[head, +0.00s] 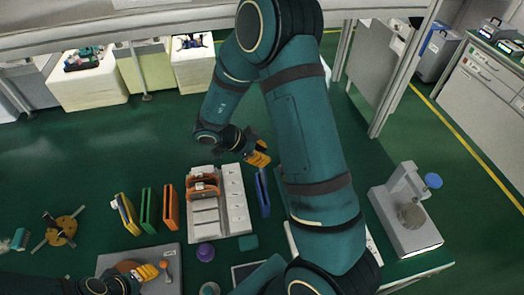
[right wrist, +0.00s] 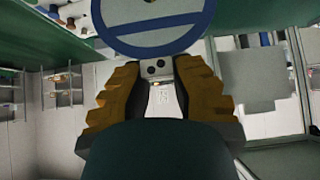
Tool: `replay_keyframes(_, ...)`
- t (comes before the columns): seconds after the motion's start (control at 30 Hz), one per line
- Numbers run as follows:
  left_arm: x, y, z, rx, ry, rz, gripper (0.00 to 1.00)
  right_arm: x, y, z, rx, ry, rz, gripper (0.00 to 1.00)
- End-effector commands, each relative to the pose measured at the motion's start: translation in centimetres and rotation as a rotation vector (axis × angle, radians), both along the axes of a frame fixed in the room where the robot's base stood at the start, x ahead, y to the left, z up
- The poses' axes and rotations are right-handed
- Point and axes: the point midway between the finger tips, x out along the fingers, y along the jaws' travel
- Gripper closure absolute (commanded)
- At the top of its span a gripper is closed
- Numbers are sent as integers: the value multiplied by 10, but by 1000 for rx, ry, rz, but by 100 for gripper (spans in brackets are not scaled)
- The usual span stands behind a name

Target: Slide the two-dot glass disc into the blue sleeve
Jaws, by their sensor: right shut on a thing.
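My right gripper (head: 259,157) is shut on a metal tab with two dark dots (right wrist: 152,68), between its yellow finger pads in the right wrist view. Beyond the tab is the two-dot glass disc, with a blue ring (right wrist: 153,51) and a clear middle; its upper part is cut off. I cannot make the disc out in the head view. The blue sleeve (head: 262,192) stands upright right of the white rack, just below my right gripper in the head picture. My left gripper (head: 149,272) is low at the left, over a grey plate; its opening is unclear.
The white rack (head: 234,198) holds orange-brown pieces. Yellow (head: 125,214), green (head: 148,210) and orange (head: 171,207) sleeves stand to its left. A purple knob (head: 205,252) lies in front. A gauge stand (head: 407,211) is at the right. My right arm hides the middle.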

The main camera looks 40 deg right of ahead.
Motion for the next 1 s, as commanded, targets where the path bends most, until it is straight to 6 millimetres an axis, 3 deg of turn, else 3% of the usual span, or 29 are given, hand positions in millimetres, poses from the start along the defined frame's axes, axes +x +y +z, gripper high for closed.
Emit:
replay_keyframes(0.4, 0, 0, -13, 1, 0, 2, 48, 0, 0, -34, -1, 1, 1, 100)
replay_keyframes(1.0, 0, 0, -13, 1, -1, 3, 48, 0, 0, -36, -1, 0, 1, 100)
